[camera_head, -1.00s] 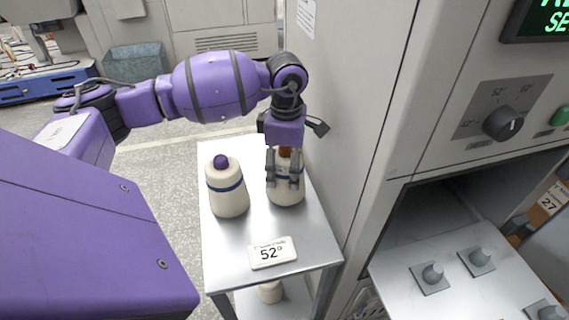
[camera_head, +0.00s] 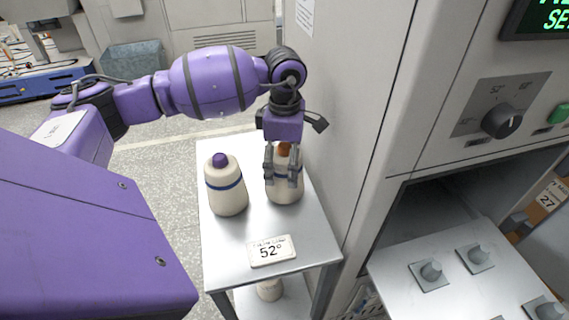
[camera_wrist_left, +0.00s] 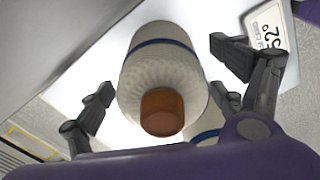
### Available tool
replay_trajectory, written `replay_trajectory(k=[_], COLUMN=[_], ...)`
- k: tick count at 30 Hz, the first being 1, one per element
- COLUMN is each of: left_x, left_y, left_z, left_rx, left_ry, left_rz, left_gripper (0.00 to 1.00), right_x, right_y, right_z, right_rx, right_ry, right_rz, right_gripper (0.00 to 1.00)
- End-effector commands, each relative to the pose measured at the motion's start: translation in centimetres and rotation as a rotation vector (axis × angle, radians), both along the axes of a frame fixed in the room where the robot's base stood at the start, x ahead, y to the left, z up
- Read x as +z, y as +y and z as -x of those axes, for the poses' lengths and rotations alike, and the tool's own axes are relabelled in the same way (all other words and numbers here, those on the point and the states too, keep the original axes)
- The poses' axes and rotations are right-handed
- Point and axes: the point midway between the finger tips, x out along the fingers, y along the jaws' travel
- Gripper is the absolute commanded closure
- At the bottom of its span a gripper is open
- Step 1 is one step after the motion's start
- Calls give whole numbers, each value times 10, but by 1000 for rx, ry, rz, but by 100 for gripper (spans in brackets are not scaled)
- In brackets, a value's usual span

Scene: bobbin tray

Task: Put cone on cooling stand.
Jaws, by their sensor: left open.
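A cream yarn cone with a blue band and an orange-brown tip (camera_head: 284,149) stands upright at the back right of a small metal stand (camera_head: 225,268). My left gripper (camera_head: 280,183) is over this cone, open, with its fingers pointing down around it. The left wrist view shows the cone (camera_wrist_left: 160,70) between the spread fingers (camera_wrist_left: 160,95), with a gap on the left side; contact on the right side is unclear. A second cone with a purple tip (camera_head: 227,188) stands to its left. My right gripper is not in view.
A "52°" sign (camera_head: 272,251) sits at the stand's front edge. A grey cabinet wall (camera_head: 350,120) rises close on the right, with a dial (camera_head: 502,121). Below it, a metal tray (camera_head: 400,295) with several pegs sticks out of an opening. Another cone (camera_head: 269,289) shows on the lower shelf.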

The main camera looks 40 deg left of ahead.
Motion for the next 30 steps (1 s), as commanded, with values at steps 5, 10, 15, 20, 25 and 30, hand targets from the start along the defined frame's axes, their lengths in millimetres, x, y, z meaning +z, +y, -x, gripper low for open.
replay_trajectory(k=[5,10,15,20,25,30], left_x=[35,71,99,111,113,113], left_y=[1,1,0,0,0,0], left_z=[-1,-1,-1,0,0,0], left_rx=[0,-1,0,0,0,0], left_ry=[-4,-4,-1,0,0,0], left_rz=[-2,-2,-2,-1,-1,-1], left_gripper=[12,12,12,12,12,12], right_x=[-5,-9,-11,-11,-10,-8], right_y=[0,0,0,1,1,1], right_z=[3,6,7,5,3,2], right_rx=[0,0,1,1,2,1], right_ry=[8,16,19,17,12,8], right_rz=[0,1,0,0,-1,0], right_gripper=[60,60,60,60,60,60])
